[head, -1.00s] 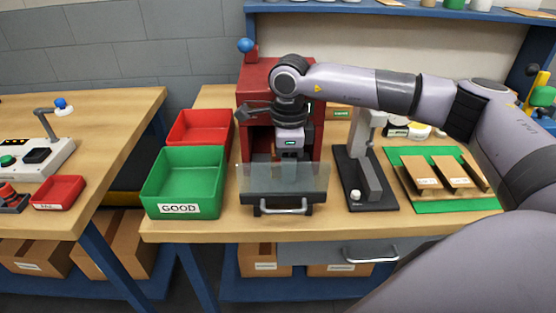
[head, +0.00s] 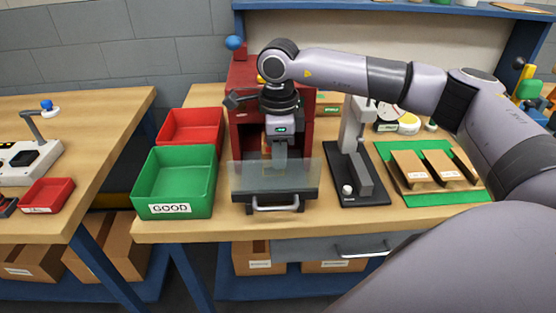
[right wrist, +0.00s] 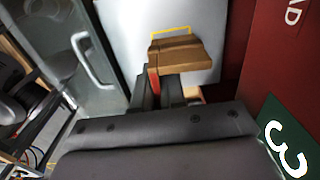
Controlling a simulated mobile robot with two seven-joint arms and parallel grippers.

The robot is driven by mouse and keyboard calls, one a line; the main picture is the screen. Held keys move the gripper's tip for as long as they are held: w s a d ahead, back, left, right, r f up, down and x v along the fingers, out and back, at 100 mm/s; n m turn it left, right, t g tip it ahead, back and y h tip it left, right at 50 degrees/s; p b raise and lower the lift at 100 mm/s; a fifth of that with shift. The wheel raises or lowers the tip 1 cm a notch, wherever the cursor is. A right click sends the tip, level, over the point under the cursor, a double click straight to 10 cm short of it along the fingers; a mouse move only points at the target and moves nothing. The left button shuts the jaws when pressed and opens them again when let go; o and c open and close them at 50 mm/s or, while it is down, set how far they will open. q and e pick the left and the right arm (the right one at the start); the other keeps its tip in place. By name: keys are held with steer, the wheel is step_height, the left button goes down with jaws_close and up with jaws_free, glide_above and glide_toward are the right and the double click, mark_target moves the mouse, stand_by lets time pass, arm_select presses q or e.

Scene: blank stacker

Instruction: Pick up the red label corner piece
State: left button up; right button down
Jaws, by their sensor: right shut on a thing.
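My right gripper (head: 280,168) points down at the open front of the red machine (head: 255,75), behind its clear panel (head: 245,178). In the right wrist view its fingers (right wrist: 158,88) are shut on a brown piece with a red strip, the red label corner piece (right wrist: 185,57). The fingers hide part of the piece, and I cannot read any label on it. A thin yellow outline (right wrist: 172,30) shows just beyond it over a pale surface. My left gripper is not in view.
A green bin marked GOOD (head: 175,190) and a red bin (head: 190,128) stand left of the machine. A dark stand with a grey column (head: 353,130) is close on its right. Brown pieces (head: 410,165) rest on a green mat (head: 450,196) farther right.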

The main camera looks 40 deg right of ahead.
step_height(320, 180, up, 18)
stand_by(0.4)
